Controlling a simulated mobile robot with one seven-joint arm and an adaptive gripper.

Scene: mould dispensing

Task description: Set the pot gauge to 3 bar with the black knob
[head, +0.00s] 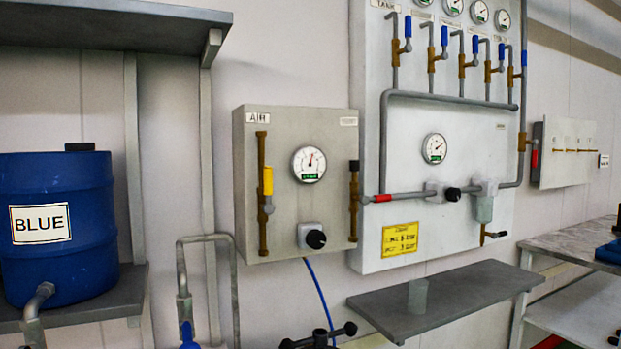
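A grey wall box (285,200) at centre left carries a round white gauge (309,164) with a small green readout too small to read; its needle points roughly upward. Below it is a black knob (316,239) on a pale square mount. A blue hose (320,290) runs from under this box down to a black fitting with knobbed handles (320,338) at the bottom edge. The larger panel to the right has another gauge (434,148) and a black knob (453,194) on its pipe. I cannot read a label naming the pot gauge. My gripper is not in view.
A yellow-handled valve (267,182) is on the left of the box. A yellow sign (400,239) hangs on the large panel above a grey shelf (450,297) holding a small translucent cup (418,296). A blue drum (62,262) stands at left; a bent pipe (208,238) rises beside it.

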